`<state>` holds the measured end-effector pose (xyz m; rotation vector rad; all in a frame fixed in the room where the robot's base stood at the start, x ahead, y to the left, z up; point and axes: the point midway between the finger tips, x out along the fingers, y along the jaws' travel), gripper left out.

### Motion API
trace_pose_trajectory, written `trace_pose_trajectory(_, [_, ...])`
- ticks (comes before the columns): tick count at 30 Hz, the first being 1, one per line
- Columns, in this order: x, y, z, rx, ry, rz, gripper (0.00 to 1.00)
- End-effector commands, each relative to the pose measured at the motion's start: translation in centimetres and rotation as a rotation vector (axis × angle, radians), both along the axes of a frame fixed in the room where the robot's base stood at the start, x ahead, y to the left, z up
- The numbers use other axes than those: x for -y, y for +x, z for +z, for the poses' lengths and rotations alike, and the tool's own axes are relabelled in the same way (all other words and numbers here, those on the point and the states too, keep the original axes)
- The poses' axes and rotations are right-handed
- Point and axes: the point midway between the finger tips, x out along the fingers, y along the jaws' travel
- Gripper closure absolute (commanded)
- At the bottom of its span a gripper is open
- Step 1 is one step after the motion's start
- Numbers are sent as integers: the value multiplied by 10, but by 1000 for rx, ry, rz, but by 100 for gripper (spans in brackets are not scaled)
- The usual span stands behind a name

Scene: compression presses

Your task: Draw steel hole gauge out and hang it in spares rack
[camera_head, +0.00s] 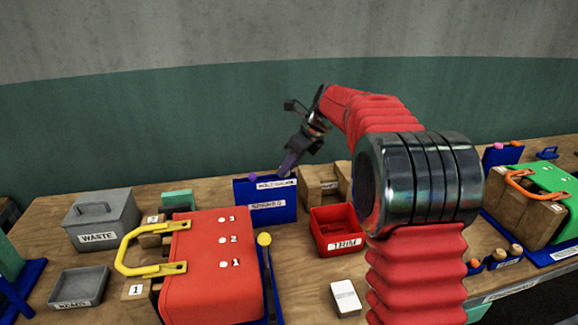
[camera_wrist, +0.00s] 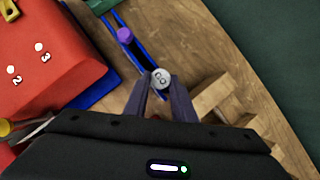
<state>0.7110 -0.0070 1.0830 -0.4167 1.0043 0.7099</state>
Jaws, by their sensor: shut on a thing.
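My gripper (camera_head: 290,166) is over the blue rack (camera_head: 262,212) at the back of the bench. In the wrist view its dark fingers (camera_wrist: 161,88) are shut on a grey, round-topped steel gauge (camera_wrist: 160,77) with dark marks like "GO" on its top. The gauge is at the blue rack's near end in that view; whether it sits in the rack or is clear of it is hidden. A purple-topped piece (camera_wrist: 125,35) stands in the rack farther along. The rack has two white labels, too small to read surely.
A red press (camera_head: 212,262) with a yellow handle stands to the left, close to the rack. A red bin (camera_head: 335,240) and wooden blocks (camera_head: 318,182) are to its right. A grey waste box (camera_head: 100,222) stands far left. A green and wooden press (camera_head: 535,203) is far right.

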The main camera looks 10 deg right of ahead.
Motion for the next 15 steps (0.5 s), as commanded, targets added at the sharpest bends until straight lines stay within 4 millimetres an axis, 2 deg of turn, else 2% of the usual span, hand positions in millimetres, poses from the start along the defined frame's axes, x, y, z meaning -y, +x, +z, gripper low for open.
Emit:
trace_pose_trajectory(5, [0,0,0,0,0,0,100])
trace_pose_trajectory(6, [0,0,0,0,0,0,76])
trace_pose_trajectory(15, [0,0,0,0,0,0,55])
